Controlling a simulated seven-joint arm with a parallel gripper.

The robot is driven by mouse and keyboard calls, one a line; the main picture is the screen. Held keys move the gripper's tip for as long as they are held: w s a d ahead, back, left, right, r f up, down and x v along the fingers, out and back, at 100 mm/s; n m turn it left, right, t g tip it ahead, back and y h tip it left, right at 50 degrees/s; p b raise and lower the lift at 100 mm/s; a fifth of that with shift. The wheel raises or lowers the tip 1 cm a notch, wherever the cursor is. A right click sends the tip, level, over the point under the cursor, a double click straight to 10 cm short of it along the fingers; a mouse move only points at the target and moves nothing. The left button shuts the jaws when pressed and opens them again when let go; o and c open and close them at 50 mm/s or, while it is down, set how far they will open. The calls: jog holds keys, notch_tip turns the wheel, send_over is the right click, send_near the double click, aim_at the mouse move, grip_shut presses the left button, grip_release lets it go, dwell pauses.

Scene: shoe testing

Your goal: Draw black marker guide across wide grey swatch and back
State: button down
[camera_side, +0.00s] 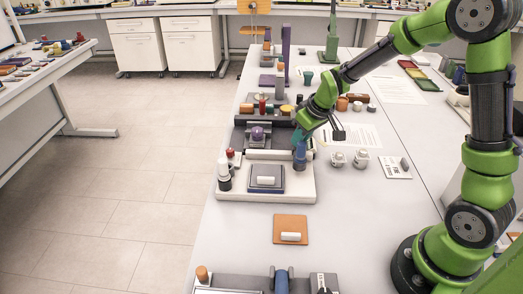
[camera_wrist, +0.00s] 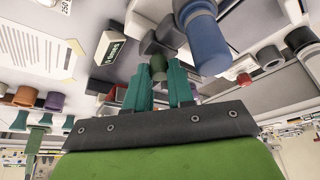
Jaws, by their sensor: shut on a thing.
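My gripper (camera_side: 298,136) is low over the right rear of a white board (camera_side: 225,190). In the wrist view, its teal fingers (camera_wrist: 159,72) are closed around a small dark green, round-topped piece. A dark block shows beyond it; I cannot tell whether the two are one marker guide. A blue cylinder (camera_wrist: 207,42) stands beside the fingers; it also shows in the side view (camera_side: 300,160) just below the gripper. I cannot tell which surface is the wide grey swatch.
A dark fixture with a purple knob (camera_side: 257,134) stands left of the gripper. A black-and-white bottle (camera_side: 224,175) stands at the board's left. Two small metallic pieces (camera_side: 360,158) and a white card (camera_side: 397,167) lie to the right. An orange pad (camera_side: 290,225) lies in front.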

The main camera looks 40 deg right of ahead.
jog(key=w+a, duration=1)
jog(key=shift+w+a, duration=0.2)
jog(key=shift+w, duration=0.05)
jog(key=c, duration=1.2)
grip_release()
jog(key=shift+a, duration=0.1)
jog(key=shift+o, duration=1.1)
jog(key=v, duration=1.7)
